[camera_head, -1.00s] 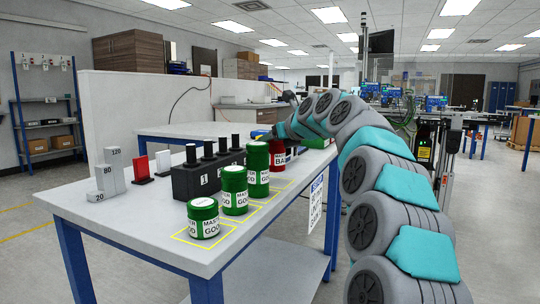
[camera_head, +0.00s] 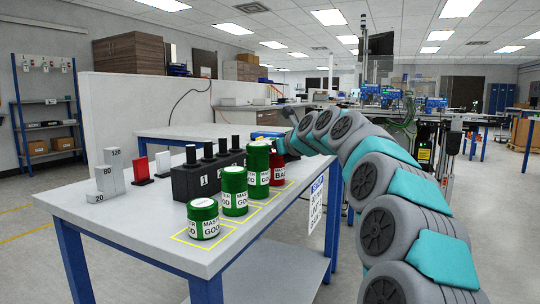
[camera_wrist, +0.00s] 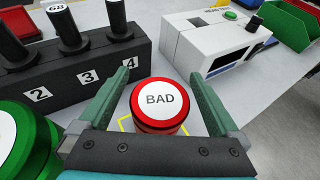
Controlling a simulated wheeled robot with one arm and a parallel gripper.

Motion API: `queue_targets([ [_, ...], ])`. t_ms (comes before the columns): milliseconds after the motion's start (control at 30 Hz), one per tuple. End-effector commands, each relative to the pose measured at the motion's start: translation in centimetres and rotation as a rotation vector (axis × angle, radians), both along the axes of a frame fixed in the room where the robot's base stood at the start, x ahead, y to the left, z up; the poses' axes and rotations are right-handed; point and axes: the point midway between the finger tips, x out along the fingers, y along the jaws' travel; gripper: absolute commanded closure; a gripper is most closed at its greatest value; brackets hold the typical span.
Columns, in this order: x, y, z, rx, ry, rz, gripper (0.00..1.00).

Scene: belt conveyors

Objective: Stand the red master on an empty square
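The red master (camera_head: 279,170), labelled BAD, stands upright at the far end of the row of yellow squares, beside the tallest green master (camera_head: 258,165). In the wrist view the red master (camera_wrist: 160,103) is between my gripper's two fingers (camera_wrist: 159,75), with a gap on each side. My gripper (camera_head: 280,146) is open around it. Yellow outline shows at the red master's base; part is hidden beneath it. Two shorter green masters, (camera_head: 234,190) and (camera_head: 203,219), stand on nearer yellow squares.
A black block with numbered black-handled gauges (camera_head: 190,182) stands left of the masters. Grey step blocks (camera_head: 107,178) and a red plate (camera_head: 142,168) are further left.

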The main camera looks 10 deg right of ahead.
Motion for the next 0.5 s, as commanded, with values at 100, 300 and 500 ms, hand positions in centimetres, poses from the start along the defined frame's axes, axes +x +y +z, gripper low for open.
queue_targets([
  [100, 0.0, 0.0, 0.0, 0.000, 0.000, 0.000, 0.01],
  [300, -0.1, -0.1, 0.2, 0.000, -0.001, -0.001, 0.01],
  [500, -2.2, -0.9, 1.1, 0.000, 0.000, 0.000, 0.01],
])
